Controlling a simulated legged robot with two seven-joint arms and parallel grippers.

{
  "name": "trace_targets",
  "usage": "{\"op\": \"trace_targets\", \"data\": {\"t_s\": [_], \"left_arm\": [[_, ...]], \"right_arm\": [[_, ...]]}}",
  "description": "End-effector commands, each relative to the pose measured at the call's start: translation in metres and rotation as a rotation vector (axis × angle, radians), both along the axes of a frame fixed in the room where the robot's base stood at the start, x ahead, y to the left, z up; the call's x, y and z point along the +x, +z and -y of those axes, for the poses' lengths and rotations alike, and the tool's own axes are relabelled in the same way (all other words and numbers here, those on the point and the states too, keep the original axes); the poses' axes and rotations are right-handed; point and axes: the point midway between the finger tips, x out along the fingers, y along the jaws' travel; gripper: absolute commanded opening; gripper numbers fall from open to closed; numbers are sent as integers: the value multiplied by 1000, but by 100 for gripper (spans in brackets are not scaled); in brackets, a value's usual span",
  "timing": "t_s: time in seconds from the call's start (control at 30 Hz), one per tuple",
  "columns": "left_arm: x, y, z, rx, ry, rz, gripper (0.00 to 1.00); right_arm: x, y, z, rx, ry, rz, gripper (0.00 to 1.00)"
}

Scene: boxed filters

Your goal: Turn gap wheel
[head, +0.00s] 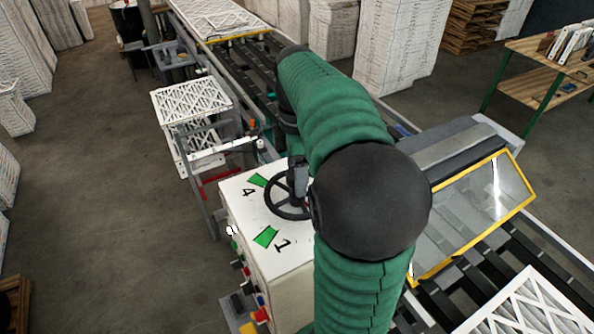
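The gap wheel (272,204) is a black handwheel lying on the white top of a control cabinet (240,206). Green wedge marks and the numbers 4 and 1 are printed beside it. My green and black arm comes in from the bottom, right of the middle, and bends down toward the wheel. I take it for my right arm. The dark end of its gripper (298,178) is at the wheel, over its hub and right part. The arm hides the wheel's right side and most of the gripper, so its fingers cannot be made out. My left gripper is out of view.
Coloured buttons (243,268) line the cabinet's front left side. A conveyor (258,64) runs behind, and a yellow-framed clear guard (478,213) stands at right. White filters lie on a rack (190,101) at left.

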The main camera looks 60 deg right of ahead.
Motion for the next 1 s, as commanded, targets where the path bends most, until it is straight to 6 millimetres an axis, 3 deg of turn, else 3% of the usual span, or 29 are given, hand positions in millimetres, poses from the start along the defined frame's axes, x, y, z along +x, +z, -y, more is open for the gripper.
{"op": "trace_targets", "data": {"t_s": [0.27, 0.43, 0.8, 1.0], "left_arm": [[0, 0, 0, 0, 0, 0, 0], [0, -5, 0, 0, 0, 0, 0], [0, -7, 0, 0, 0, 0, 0], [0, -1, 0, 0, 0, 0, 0]], "right_arm": [[0, 1, 0, -1, -1, 0, 68], [1, 17, 2, -4, -1, 2, 68], [3, 124, 3, -3, -2, -1, 68], [3, 161, 3, 0, -1, -3, 68]]}}
